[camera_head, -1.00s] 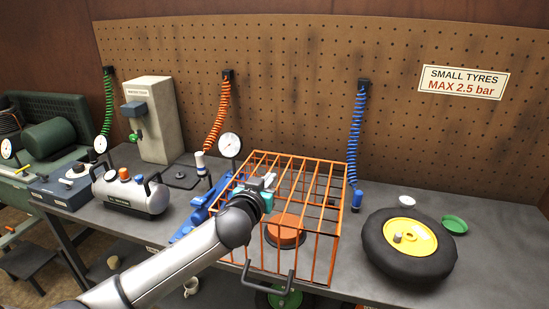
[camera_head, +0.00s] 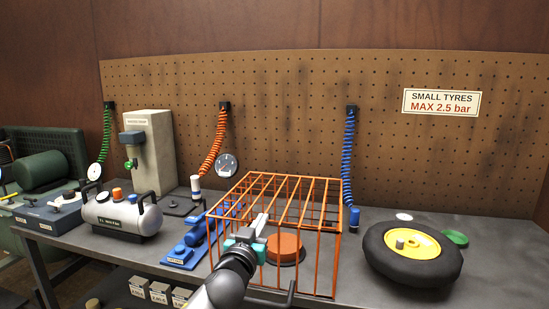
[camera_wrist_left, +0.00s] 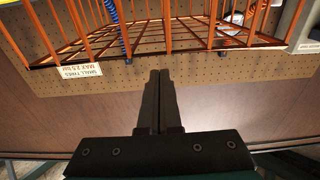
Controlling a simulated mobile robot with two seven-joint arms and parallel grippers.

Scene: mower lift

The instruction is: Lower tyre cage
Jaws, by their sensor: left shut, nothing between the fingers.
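A tyre with a yellow hub (camera_head: 410,250) lies right of the cage. A blue tool (camera_head: 190,245) and a silver tank (camera_head: 120,214) stand to the left. A pegboard (camera_head: 290,120) with coiled hoses is behind. Some bench is bare between cage and tyre.

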